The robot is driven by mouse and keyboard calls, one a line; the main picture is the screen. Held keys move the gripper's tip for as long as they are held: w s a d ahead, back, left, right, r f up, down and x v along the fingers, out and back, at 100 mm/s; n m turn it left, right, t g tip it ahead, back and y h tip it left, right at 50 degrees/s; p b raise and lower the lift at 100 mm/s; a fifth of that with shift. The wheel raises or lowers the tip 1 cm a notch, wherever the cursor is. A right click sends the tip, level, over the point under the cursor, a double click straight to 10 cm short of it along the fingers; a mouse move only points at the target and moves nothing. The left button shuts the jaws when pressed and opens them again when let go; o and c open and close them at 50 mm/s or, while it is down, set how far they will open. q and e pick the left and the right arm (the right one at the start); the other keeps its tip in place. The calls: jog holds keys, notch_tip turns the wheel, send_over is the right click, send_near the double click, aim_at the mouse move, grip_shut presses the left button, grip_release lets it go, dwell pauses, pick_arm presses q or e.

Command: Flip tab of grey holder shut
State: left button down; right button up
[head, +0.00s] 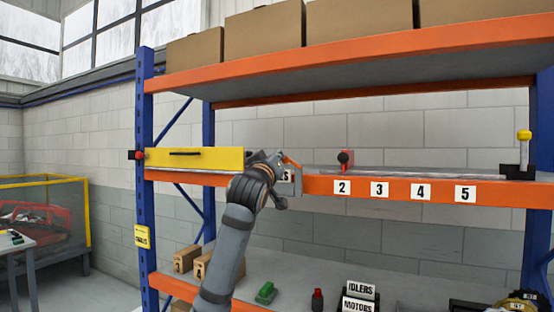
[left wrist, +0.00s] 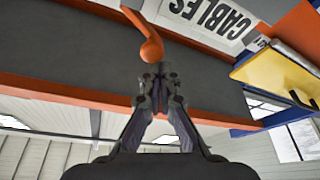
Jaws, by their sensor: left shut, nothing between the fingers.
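The grey holder (head: 288,188) is on the orange front beam of the middle shelf, partly hidden behind my left gripper (head: 272,162) in the head view. In the left wrist view, the holder (left wrist: 250,45) carries a white CABLES card (left wrist: 212,18). Its orange tab (head: 292,162) stands out from it at an angle; in the left wrist view, the tab (left wrist: 149,42) shows as a bent lever with a rounded end. My left gripper (left wrist: 160,78) is shut and empty, its tips close to the tab's end; I cannot tell whether they touch. My right gripper is not in view.
A yellow panel (head: 195,158) lies along the beam left of the holder, with a red knob (head: 138,155) at its end. The upper shelf (head: 360,52) holds cardboard boxes. Number labels (head: 380,190) line the beam to the right.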

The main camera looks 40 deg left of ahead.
pick_arm(q)
jog(key=shift+a+f+n+g+y+b, duration=0.1)
jog(key=shift+f+n+g+y+b, duration=0.25)
jog(key=shift+n+b, duration=0.4)
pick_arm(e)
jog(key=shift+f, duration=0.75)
pick_arm(q)
jog(key=shift+a+f+n+b, duration=0.15)
jog(key=shift+f+n+b, duration=0.25)
jog(key=shift+n, duration=0.55)
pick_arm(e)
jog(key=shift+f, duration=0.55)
pick_arm(q)
jog(key=shift+r+g+y, duration=0.2)
jog(key=shift+g+y, duration=0.05)
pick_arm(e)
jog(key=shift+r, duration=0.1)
